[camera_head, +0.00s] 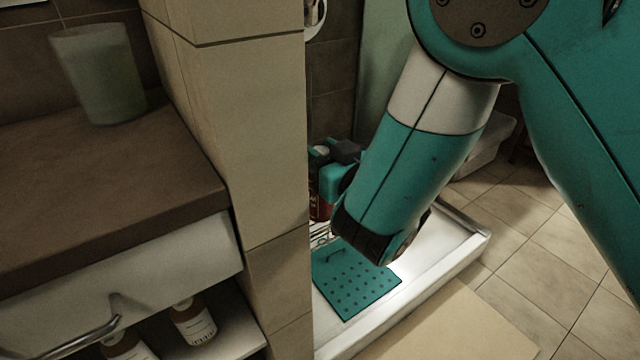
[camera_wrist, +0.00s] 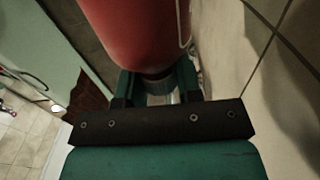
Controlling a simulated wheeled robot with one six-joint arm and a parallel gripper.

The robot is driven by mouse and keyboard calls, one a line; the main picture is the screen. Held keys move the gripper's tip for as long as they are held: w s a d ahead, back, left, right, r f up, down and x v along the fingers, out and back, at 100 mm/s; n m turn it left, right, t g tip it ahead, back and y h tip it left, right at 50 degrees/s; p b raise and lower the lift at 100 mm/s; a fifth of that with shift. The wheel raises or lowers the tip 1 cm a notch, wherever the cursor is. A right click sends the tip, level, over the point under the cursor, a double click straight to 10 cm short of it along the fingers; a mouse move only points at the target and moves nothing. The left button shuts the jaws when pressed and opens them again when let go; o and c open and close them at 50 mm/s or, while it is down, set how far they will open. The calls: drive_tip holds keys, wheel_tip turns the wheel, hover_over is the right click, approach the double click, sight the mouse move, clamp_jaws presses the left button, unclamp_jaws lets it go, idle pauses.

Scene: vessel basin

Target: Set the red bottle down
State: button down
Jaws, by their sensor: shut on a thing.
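The red bottle (camera_wrist: 135,32) fills the upper middle of the wrist view, with its narrower grey end between my fingers. My gripper (camera_wrist: 160,92) is shut on it there. In the head view a strip of the red bottle (camera_head: 318,205) shows between the tiled wall and my arm, above the white shower basin. My gripper (camera_head: 335,168) is partly hidden by the wall edge and my own arm. I cannot tell whether the bottle's base touches anything.
A teal perforated mat (camera_head: 358,282) lies in the white shower basin (camera_head: 440,245). A tiled wall (camera_head: 265,120) stands close on the left. A counter (camera_head: 100,190) holds a frosted cup (camera_head: 100,75). Brown bottles (camera_head: 193,322) stand on a shelf below.

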wheel_tip(320, 180, down, 4)
drive_tip(key=b, duration=0.3)
drive_tip(key=shift+r, duration=0.2)
drive_tip(key=shift+f+b, duration=0.1)
drive_tip(key=shift+b, duration=0.2)
drive_tip(key=c, duration=0.8)
unclamp_jaws()
